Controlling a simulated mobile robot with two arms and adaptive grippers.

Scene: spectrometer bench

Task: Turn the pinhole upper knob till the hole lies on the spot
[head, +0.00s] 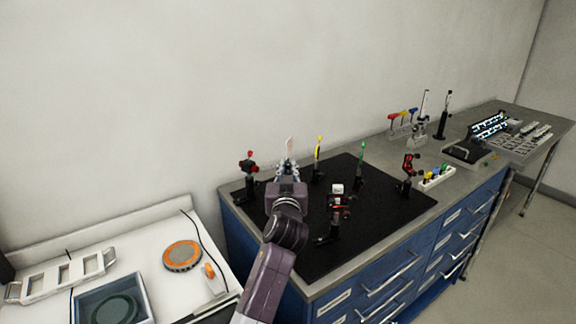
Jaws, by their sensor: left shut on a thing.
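My left gripper (288,172) reaches over the black breadboard (300,250) from the front, its fingers toward the back. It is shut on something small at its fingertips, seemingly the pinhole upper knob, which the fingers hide. A slim upright piece with a pale pink tip (290,144) stands just beyond the fingertips; I cannot tell whether it is part of the pinhole mount. The hole and the light spot are too small or hidden to make out. My right gripper is not in view.
Near the gripper stand a red-topped post (249,164), a yellow-tipped post (318,158), a green-tipped post (361,163) and a dark mount with a white top (337,200). A red mount (408,170) stands at the board's right. A white side table (222,262) is at left.

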